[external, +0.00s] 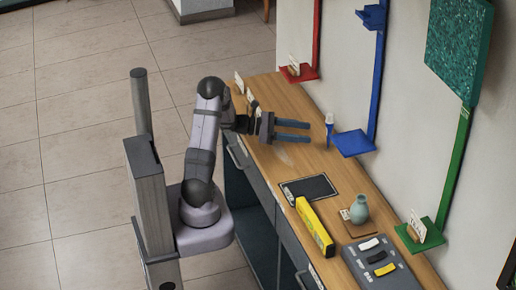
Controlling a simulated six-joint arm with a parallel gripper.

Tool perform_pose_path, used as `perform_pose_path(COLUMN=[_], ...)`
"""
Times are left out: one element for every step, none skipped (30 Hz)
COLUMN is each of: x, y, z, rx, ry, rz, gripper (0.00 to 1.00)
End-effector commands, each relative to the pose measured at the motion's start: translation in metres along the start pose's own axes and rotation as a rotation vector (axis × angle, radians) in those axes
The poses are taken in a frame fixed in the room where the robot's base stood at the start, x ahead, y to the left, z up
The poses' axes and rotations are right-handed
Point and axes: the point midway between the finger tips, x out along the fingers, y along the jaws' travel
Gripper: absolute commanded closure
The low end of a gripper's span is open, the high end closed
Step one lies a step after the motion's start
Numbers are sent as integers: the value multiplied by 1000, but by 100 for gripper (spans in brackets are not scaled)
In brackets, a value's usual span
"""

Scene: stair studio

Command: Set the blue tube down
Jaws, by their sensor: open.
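The blue tube (329,125), small with a whitish upper part, stands upright just beyond my fingertips, by the left edge of the blue shelf plate (353,143). Whether its foot rests on the wooden counter is too small to tell. My gripper (309,132) reaches out level over the counter (270,163), pointing right toward the tube. Its two blue-grey fingers are apart, with nothing visible between them. A small gap seems to show between the fingertips and the tube.
A dark tray (309,188), a yellow level (314,227), a green vase (359,209) and a grey switch box (381,265) stand nearer the camera. Red (299,74) and green (420,237) shelf plates flank the blue one. Small white cards stand behind my gripper.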

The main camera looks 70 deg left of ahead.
Motion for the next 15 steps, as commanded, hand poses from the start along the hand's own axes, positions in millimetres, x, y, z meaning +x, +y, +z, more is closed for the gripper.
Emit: perform_pose_path(x=[-10,-15,-22,-26,-30,-35,-38,-41,-44,-46,-48,-50,-51,-52,-52], y=[1,1,1,1,1,1,1,1,0,0,0,0,0,0,0], z=[0,0,0,0,0,0,0,0,0,0,0,0,0,0,0], rx=[1,1,1,1,1,1,1,1,1,1,1,1,1,1,1], ry=[0,-1,0,0,0,0,-1,-1,0,0,0,0,-1,-1,-1], rz=[4,4,4,4,4,2,2,3,1,1,1,1,1,0,0], gripper=[48,48,48,48,48,48,48,48,48,48,48,48,48,48,48])
